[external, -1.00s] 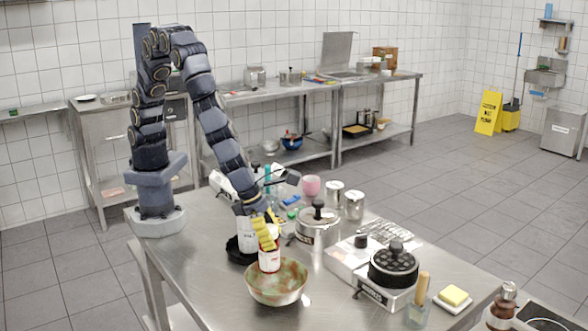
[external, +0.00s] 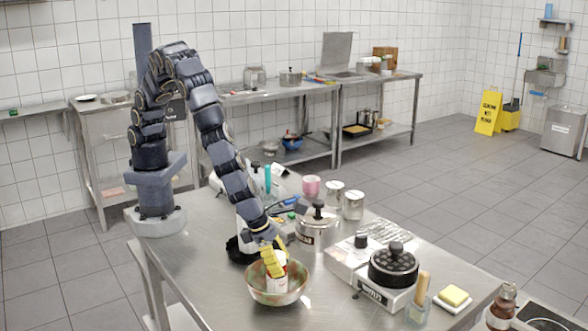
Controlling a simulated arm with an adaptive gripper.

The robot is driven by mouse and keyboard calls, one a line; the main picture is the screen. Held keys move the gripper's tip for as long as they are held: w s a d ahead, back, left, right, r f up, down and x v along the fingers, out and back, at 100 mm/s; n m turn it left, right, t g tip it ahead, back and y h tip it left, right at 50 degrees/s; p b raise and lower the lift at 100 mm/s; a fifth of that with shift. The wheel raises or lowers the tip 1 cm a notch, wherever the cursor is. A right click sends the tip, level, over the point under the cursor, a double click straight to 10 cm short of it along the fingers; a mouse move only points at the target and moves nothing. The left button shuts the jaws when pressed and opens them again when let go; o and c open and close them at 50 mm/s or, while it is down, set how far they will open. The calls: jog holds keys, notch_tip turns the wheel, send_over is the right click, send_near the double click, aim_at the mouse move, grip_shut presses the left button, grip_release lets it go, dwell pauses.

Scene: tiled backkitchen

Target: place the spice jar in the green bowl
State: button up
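The spice jar (external: 276,284), white with some red, is low inside the green bowl (external: 278,298), which has reddish-brown patches and stands near the front edge of the steel table. The bowl's near wall hides the jar's lower end, so I cannot tell whether it rests on the bottom. My gripper (external: 272,264), with yellow fingers, reaches down over the bowl at the jar's upper part. The fingers overlap the jar in this view, and whether they still grip it is unclear.
A lidded steel pot (external: 317,228) stands right behind the bowl. A dark dish (external: 240,250) and a white bottle are close behind my gripper. The table left of the bowl is clear.

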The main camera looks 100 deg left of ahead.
jog(key=o, duration=0.3)
jog(key=shift+o, duration=0.2)
jog(key=shift+r, duration=0.1)
jog(key=v, duration=1.2)
jog(key=s+a+r+n+g+y, duration=0.1)
jog(key=s+a+r+n, duration=0.15)
jog(key=a+n, duration=0.4)
jog(key=s+a+r+n+g+y, duration=0.1)
jog(key=s+a+r+n, duration=0.1)
jog(key=a+r+n, duration=0.35)
jog(key=s+a+r+n+g+y, duration=0.1)
jog(key=s+a+n, duration=0.1)
jog(key=a+n, duration=0.6)
jog(key=s+a+r+n+g+h, duration=0.1)
jog(key=s+a+n, duration=0.1)
jog(key=s+n, duration=0.6)
jog(key=s+a+r+n+g+h, duration=0.2)
jog(key=s+a+n, duration=0.1)
jog(key=s+n, duration=0.5)
jog(key=shift+s+r, duration=0.25)
jog(key=shift+s, duration=0.35)
